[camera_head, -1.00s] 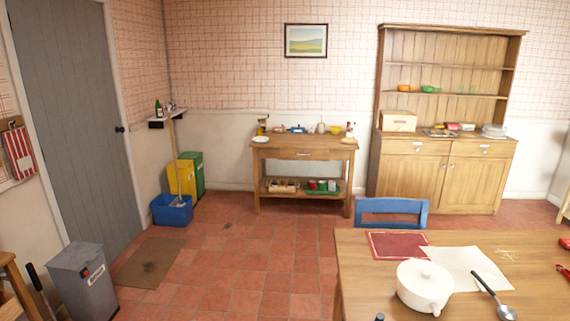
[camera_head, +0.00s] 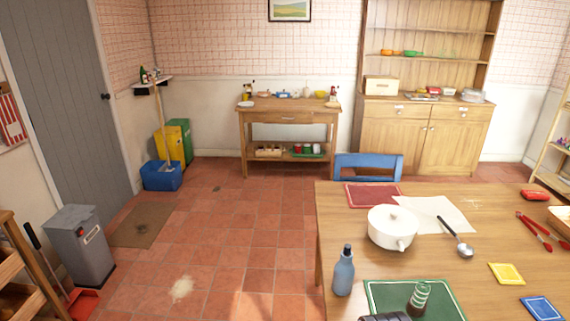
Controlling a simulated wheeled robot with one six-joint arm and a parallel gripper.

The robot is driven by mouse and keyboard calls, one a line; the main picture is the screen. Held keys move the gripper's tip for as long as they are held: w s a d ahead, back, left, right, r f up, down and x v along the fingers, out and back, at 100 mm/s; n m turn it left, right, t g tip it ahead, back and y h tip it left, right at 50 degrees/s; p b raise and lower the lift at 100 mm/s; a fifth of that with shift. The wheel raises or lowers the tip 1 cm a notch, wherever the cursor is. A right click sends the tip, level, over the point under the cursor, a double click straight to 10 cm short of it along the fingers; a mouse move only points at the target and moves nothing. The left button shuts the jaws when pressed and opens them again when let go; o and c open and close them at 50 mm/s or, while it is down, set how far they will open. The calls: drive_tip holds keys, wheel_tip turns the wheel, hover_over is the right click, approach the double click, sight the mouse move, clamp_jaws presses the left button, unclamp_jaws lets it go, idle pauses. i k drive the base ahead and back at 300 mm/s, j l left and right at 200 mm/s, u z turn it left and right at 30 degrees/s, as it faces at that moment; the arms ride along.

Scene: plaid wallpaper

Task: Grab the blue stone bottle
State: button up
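The blue stone bottle (camera_head: 344,272) stands upright on the near left part of the wooden dining table (camera_head: 450,269). It has a grey-blue body and a dark cap. It stands just left of a green mat (camera_head: 390,291) with a white border line.
On the mat stands a dark green striped bottle (camera_head: 419,298), with a dark object cut off at the bottom edge. Behind are a white lidded pot (camera_head: 392,227), a ladle (camera_head: 457,240) and a red mat (camera_head: 373,195). A blue chair (camera_head: 368,167) stands behind the table.

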sight(344, 270)
drive_tip(key=i+j+z, duration=0.15)
drive_tip(key=z, duration=0.15)
drive_tip(key=i+j+z, duration=0.1)
drive_tip(key=j+z, duration=0.15)
drive_tip(key=j, duration=0.15)
drive_tip(key=j+z, duration=0.3)
drive_tip(key=i, duration=0.05)
